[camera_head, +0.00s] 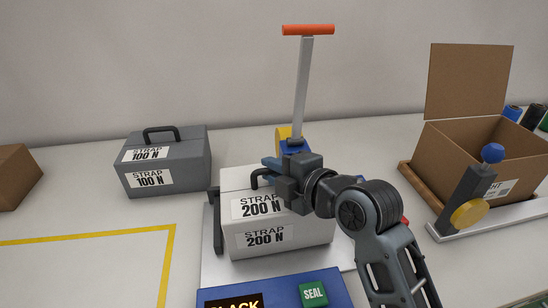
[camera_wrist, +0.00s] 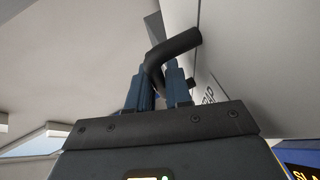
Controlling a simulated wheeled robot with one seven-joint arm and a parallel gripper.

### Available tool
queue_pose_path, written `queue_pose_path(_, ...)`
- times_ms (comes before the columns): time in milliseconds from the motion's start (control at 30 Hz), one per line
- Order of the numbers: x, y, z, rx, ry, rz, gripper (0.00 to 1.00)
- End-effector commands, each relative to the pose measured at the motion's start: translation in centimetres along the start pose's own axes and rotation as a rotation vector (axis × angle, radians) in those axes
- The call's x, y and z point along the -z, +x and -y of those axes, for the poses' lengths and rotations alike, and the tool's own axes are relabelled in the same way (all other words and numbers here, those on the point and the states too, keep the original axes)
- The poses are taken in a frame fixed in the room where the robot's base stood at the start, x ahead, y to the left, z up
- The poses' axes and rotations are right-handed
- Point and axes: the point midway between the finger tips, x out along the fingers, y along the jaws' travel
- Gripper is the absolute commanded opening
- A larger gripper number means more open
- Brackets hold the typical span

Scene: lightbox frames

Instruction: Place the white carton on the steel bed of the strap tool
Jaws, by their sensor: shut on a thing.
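The white carton (camera_head: 285,238), labelled STRAP 200 N, stands upright over the steel bed (camera_head: 216,268) of the strap tool. I cannot tell whether its underside touches the bed. My gripper (camera_head: 274,170) is shut on the carton's black handle; the handle (camera_wrist: 172,48) also shows between the fingers (camera_wrist: 160,88) in the wrist view. The strap tool's lever (camera_head: 303,85) with an orange grip rises behind the carton. Its blue front panel (camera_head: 250,296) has a display reading SLACK and a green SEAL button (camera_head: 313,294). My arm hides the carton's right top and part of the bed.
A grey case (camera_head: 168,168) labelled STRAP 100 N stands at the left. A yellow-taped area (camera_head: 80,275) at front left is clear. A brown box (camera_head: 15,178) stands far left.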

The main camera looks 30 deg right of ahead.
Motion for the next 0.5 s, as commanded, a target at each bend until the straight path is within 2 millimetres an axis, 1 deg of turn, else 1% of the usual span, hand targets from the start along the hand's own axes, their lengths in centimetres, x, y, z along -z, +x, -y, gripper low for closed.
queue_pose_path(233, 0.03, 0.03, -0.03, -0.005, -0.002, -0.001, 0.0)
queue_pose_path(267, -0.01, 0.1, 0.31, 0.003, -0.001, 0.0, 0.22)
queue_pose_path(500, 0.0, 0.08, 0.23, 0.001, -0.001, 0.0, 0.44)
